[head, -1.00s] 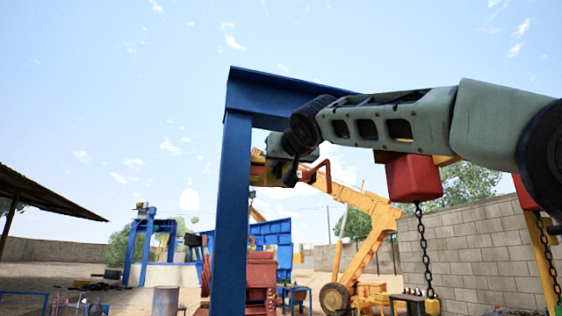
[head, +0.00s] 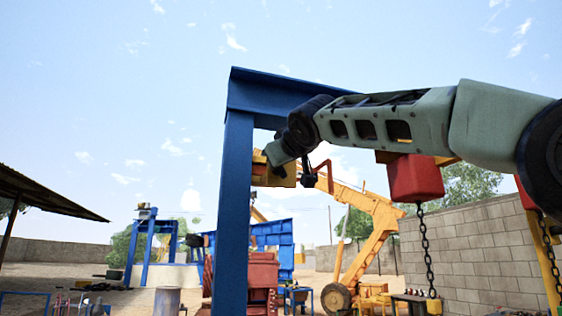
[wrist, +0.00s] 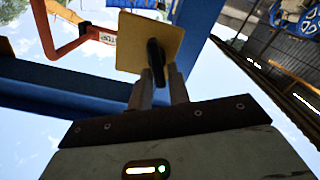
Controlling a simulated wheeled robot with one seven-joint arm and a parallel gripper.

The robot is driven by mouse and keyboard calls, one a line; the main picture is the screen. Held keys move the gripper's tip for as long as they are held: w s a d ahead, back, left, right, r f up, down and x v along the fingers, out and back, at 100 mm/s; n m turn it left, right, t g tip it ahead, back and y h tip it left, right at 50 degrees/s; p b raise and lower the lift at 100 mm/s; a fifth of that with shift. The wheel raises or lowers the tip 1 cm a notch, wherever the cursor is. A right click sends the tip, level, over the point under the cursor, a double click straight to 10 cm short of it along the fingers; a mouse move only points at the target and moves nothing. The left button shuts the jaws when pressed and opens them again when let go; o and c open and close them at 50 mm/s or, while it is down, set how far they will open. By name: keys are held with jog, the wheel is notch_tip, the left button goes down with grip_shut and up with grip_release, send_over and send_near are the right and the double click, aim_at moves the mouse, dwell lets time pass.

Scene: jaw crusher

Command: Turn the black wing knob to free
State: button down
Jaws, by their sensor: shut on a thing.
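The black wing knob (wrist: 156,60) stands out from a yellow plate (wrist: 134,32) in the wrist view. My gripper (wrist: 160,76) is shut on the knob, one finger on each side of its wing. The knob's wing runs nearly upright in that view, in line with the fingers. In the head view, my wrist (head: 283,150) is at the yellow box (head: 268,176) beside the blue post. The knob itself cannot be made out there, and any position marks on the plate are not visible.
A blue post (head: 234,200) and beam stand close to my arm. A red bent handle with a label (wrist: 70,45) is left of the plate in the wrist view. A red block (head: 414,178) hangs with a chain under my arm. Open sky lies at the left.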

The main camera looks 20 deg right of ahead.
jog(key=n, duration=0.4)
jog(key=f+n+p, duration=0.1)
jog(key=n, duration=0.7)
jog(key=shift+a+f+p, duration=0.2)
jog(key=shift+a+p, duration=0.1)
jog(key=shift+a, duration=0.05)
dwell(0.4)
jog(key=c, duration=1.5)
grip_release()
jog(key=shift+s, duration=0.1)
jog(key=s+b, duration=0.6)
jog(key=s, duration=1.1)
jog(key=shift+s+b, duration=0.1)
jog(key=shift+b, duration=0.25)
